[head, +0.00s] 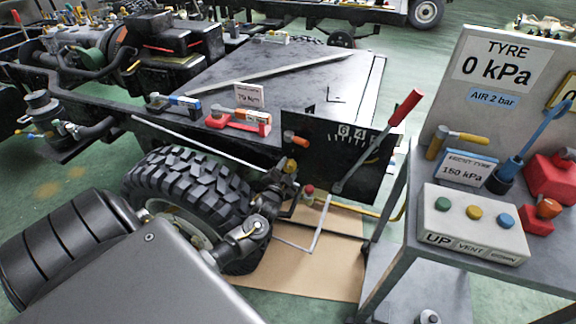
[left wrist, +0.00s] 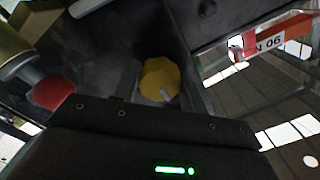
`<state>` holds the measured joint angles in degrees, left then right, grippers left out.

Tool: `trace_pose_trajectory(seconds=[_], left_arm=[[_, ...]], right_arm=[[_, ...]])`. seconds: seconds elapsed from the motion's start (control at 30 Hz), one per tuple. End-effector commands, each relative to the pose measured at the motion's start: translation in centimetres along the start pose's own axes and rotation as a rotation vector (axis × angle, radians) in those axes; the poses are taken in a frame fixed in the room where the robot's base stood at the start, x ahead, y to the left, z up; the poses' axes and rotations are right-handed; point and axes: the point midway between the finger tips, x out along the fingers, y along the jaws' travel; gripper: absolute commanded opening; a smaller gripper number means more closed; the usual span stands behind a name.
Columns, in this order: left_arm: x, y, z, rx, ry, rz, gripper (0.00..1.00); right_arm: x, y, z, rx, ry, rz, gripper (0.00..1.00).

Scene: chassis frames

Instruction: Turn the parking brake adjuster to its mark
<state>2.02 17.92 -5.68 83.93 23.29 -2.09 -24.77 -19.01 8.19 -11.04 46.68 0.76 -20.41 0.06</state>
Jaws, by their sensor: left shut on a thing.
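The yellow adjuster knob (left wrist: 160,80) shows in the middle of the left wrist view, with a pale line on its lower right face. My left gripper (head: 287,178) reaches in past the tyre and is shut on the knob. Its fingers are dark and partly hidden. I cannot make out the target mark. The brake lever with a red grip (head: 405,107) stands tilted at the black panel (head: 384,165), which carries a numbered scale. My right gripper is out of view.
The knobbly tyre (head: 185,190) is close beside my left arm. A thin grey bent rod (head: 320,228) stands over the brown floor mat (head: 335,262). The grey trolley (head: 400,215) with a button box (head: 470,232) is at the right. A red part (left wrist: 52,92) is close by at left.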

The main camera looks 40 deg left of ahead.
Motion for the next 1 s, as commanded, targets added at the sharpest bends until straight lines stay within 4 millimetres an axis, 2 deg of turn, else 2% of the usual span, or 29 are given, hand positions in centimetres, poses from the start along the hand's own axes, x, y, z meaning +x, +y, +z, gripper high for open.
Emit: trace_pose_trajectory(seconds=[0.53,0.57,0.7,1.0], left_arm=[[0.02,-0.01,-0.01,0.026,0.001,0.0,0.19],[0.02,-0.01,-0.02,0.026,0.001,0.0,0.43],[0.02,-0.01,-0.02,0.026,0.001,0.0,0.62],[-0.08,0.01,-0.01,0.025,0.0,0.0,0.64]], right_arm=[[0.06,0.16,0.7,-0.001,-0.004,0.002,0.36],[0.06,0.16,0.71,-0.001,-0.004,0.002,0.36],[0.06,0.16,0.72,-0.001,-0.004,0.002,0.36],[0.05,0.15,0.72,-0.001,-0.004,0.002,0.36]])
